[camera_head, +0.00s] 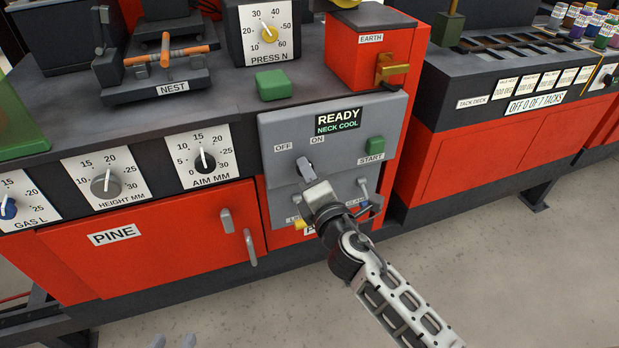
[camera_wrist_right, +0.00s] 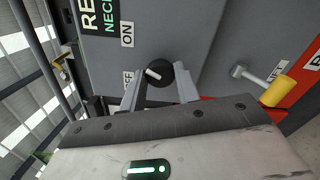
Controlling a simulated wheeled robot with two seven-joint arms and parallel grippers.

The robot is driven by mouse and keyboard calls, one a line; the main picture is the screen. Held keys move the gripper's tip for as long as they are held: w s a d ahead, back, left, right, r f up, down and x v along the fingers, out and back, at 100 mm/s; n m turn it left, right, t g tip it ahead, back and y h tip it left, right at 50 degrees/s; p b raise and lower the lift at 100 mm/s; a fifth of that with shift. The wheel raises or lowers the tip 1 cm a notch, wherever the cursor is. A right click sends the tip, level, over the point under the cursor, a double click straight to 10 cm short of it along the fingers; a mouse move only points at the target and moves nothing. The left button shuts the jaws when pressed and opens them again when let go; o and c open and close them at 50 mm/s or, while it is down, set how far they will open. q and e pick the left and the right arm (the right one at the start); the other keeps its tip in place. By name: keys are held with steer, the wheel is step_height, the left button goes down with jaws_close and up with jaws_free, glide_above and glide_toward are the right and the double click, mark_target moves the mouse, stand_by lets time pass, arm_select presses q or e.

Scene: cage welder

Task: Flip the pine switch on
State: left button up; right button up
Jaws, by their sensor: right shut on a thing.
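The switch (camera_head: 304,168) sits on a grey panel (camera_head: 275,185) below OFF and ON labels. In the right wrist view it is a black round base with a pale lever (camera_wrist_right: 155,74). The lever appears to lean nearer OFF than ON, but its exact setting is hard to tell. My right gripper (camera_head: 311,184) is at the switch, its fingers on both sides of it in the wrist view (camera_wrist_right: 160,88), shut on it. The PINE label (camera_head: 113,234) is on a red door to the left. My left gripper (camera_head: 174,342) shows only fingertips at the bottom edge, apart and empty.
A display (camera_head: 339,121) reads READY, NECK COOL. A green START button (camera_head: 374,147) and smaller levers (camera_head: 363,188) are close to my right gripper. A yellow-tipped lever (camera_wrist_right: 275,92) shows in the wrist view. Door handles (camera_head: 227,220) stick out at left. Floor at right is clear.

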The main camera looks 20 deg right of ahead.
steer(key=shift+f+m, duration=0.1)
steer(key=shift+m, duration=0.5)
steer(key=o, duration=1)
steer(key=shift+c, duration=0.2)
steer(key=shift+s, duration=0.1)
steer(key=s+b, duration=0.3)
steer(key=s, duration=1.2)
steer(key=shift+s+d, duration=0.3)
steer(key=shift+s, duration=0.1)
